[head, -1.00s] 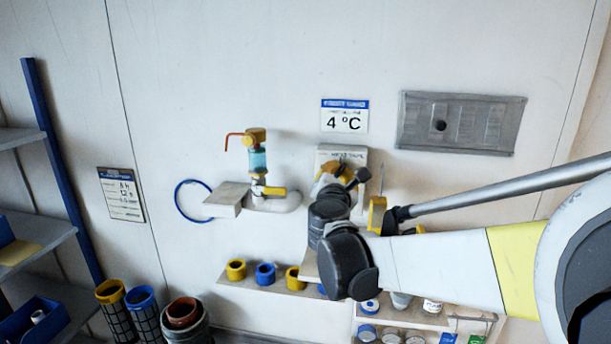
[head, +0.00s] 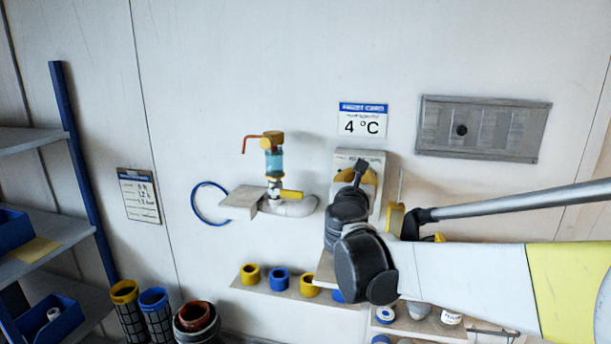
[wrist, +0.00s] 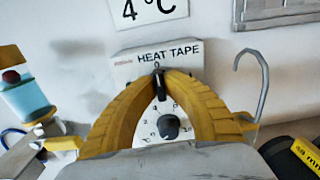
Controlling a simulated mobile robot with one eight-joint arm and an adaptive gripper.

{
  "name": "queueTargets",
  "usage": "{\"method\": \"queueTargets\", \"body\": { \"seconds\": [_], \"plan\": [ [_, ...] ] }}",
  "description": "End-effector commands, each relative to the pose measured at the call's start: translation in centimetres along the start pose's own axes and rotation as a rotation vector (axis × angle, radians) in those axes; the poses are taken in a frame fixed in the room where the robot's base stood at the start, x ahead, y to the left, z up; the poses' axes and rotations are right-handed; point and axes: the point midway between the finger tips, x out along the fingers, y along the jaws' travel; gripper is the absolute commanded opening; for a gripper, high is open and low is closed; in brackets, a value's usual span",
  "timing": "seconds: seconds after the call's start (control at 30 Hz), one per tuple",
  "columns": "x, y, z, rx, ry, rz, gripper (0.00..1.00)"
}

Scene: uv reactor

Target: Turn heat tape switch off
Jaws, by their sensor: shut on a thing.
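The heat tape box (wrist: 185,57) is a pale wall unit labelled HEAT TAPE, in the middle of the wrist view. It also shows behind my arm in the head view (head: 375,157). Its black switch lever (wrist: 159,86) stands nearly upright, just below a 0 mark. My yellow gripper (wrist: 159,76) is shut on the lever, with one finger on each side. A black round dial (wrist: 168,127) on a white scale shows below, between the fingers. In the head view my gripper (head: 368,175) is partly hidden by my dark wrist.
A 4 °C sign (head: 362,120) hangs above the box. To the left are a valve pipe with a blue glass (head: 274,161) and a small grey ledge (head: 243,201). A metal hook (wrist: 252,85) is close to the right finger. A grey panel (head: 483,128) is further right.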

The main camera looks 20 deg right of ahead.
Motion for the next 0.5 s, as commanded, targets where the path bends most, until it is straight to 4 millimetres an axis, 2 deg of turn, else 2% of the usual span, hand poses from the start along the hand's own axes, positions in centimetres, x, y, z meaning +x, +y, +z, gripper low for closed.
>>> {"method": "queueTargets", "body": {
  "seconds": [0.37,0.4,0.43,0.47,0.5],
  "plan": [
    [0.08,0.04,0.17,-0.006,-0.002,0.000,0.00],
    [0.08,0.04,0.17,-0.006,-0.001,0.000,0.19],
    [0.08,0.04,0.17,-0.006,-0.001,0.000,0.28],
    [0.08,0.03,0.16,-0.006,-0.001,0.000,0.32],
    [0.07,0.03,0.14,-0.005,-0.001,0.000,0.32]
  ]
}}
